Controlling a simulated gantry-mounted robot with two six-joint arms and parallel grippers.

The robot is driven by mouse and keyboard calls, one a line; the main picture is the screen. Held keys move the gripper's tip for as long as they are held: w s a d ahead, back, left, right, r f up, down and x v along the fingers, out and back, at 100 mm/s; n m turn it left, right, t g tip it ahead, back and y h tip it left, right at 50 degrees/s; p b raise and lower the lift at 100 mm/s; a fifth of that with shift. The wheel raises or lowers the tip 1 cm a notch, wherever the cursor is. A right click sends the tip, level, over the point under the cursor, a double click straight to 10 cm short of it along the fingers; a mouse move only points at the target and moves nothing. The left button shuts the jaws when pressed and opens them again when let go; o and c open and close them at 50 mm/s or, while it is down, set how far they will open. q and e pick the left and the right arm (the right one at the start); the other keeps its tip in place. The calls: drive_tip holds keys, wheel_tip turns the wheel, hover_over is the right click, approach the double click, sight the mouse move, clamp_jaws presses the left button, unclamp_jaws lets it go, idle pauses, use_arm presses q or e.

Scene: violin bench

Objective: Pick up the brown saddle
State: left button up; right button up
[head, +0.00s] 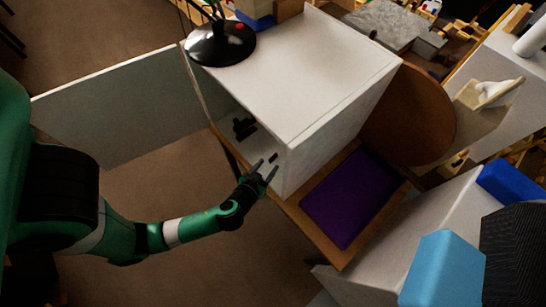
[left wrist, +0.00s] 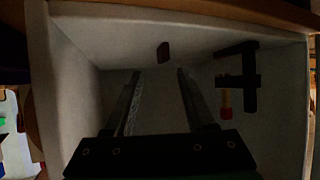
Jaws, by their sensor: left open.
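A small dark reddish-brown block, which looks like the brown saddle (left wrist: 163,52), is inside the white cabinet (head: 305,65), towards the top of the left wrist view. A small dark piece (head: 272,158) near the cabinet opening in the head view is probably the same block. My left gripper (head: 266,171) is at the open front of the cabinet. In the left wrist view its fingers (left wrist: 159,73) are spread and empty, with the block beyond the tips and roughly between them. My right gripper is not in view.
Inside the cabinet, a black clamp-like object (left wrist: 248,80) and a small red-and-yellow item (left wrist: 226,105) lie right of the fingers in the left wrist view. The cabinet's walls enclose the space. An open door (head: 110,105) extends left. A black lamp (head: 220,43) stands on top.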

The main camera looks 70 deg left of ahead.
sight(274, 157)
use_arm(q)
drive_tip(key=b+x, duration=0.1)
drive_tip(key=x, duration=0.4)
drive_tip(key=shift+w+a+f, duration=0.1)
drive_tip(key=shift+a+f, duration=0.05)
drive_tip(key=shift+a, duration=0.2)
clamp_jaws()
